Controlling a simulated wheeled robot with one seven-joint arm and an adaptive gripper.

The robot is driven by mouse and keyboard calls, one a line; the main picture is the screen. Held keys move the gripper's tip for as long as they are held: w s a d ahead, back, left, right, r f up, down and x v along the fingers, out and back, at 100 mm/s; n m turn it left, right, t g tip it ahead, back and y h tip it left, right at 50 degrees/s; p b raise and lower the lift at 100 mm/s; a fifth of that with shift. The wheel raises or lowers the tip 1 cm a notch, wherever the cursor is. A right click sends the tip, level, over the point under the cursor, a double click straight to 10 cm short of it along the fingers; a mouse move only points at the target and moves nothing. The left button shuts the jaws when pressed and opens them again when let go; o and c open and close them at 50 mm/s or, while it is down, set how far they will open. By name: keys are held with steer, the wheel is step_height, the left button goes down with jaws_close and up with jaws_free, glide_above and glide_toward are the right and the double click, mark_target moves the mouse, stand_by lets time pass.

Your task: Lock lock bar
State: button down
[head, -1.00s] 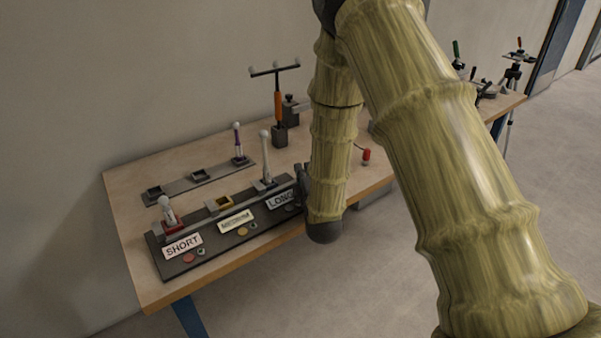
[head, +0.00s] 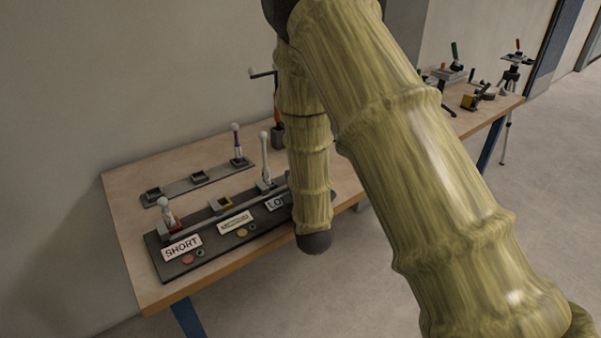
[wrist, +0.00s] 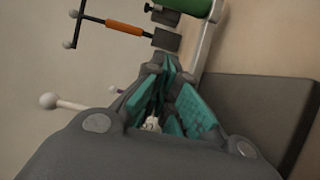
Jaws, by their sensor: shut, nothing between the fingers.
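The dark base panel (head: 215,255) with a SHORT label (head: 182,248) at its left lies along the table's front edge in the head view. A long grey bar (head: 205,222), which looks like the lock bar, runs along it. A short white-knobbed pin (head: 167,213) stands at the left and a tall white one (head: 265,160) towards the right. The panel's right end is hidden behind my arm. My gripper is hidden in the head view. In the wrist view my gripper (wrist: 168,68) is shut and empty, its teal pads together.
A rear rack (head: 200,183) holds a purple-handled pin (head: 237,140). An orange-handled T-shaped tool (wrist: 125,28) shows beyond my fingers in the wrist view. More tools (head: 470,95) stand at the table's far right. A tripod (head: 510,80) stands beyond it.

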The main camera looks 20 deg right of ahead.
steer(key=s, duration=0.8)
steer(key=shift+s+a+b, duration=0.1)
steer(key=shift+a+b, duration=0.25)
